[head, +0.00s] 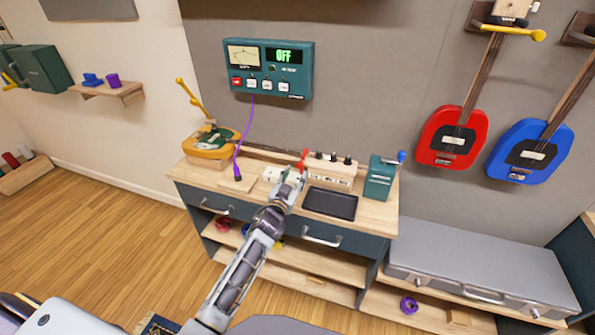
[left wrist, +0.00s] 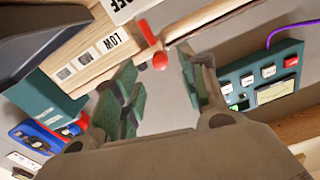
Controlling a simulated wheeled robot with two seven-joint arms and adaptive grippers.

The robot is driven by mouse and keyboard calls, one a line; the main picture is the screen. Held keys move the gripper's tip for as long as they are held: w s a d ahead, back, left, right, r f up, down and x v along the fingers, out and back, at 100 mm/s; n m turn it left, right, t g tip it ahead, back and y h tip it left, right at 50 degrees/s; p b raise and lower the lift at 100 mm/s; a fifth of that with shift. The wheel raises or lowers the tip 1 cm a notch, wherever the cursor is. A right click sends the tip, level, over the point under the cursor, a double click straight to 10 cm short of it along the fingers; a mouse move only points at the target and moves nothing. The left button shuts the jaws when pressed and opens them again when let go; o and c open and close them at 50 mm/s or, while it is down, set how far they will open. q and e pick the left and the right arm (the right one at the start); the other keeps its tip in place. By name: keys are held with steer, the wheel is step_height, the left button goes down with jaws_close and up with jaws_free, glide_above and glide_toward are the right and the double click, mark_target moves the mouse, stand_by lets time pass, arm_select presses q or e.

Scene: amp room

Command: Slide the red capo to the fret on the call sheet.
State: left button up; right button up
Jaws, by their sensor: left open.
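The red guitar (head: 452,137) hangs on the grey wall at the right. A yellow bar with a ball end (head: 513,31) crosses the top of its neck. I make out no plainly red capo and no readable call sheet. My left gripper (head: 288,174) is over the wooden bench, beside a wooden box with several knobs (head: 331,168). A red lever (head: 303,158) stands at the box's left end. In the left wrist view the gripper (left wrist: 158,88) is open and empty, with the red ball-ended lever (left wrist: 155,50) beyond its fingers, apart from them. My right gripper is out of view.
The bench (head: 215,178) also bears a black tray (head: 330,203), a green box with a blue knob (head: 380,178) and a yellow instrument (head: 208,142). A meter panel reading OFF (head: 268,69) hangs above. A blue guitar (head: 528,152) hangs beside the red one, above a grey case (head: 470,262).

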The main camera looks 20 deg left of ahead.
mark_target(299, 167)
arm_select(q)
steer(key=shift+w, duration=1.95)
steer(key=c, duration=0.9)
jaws_close()
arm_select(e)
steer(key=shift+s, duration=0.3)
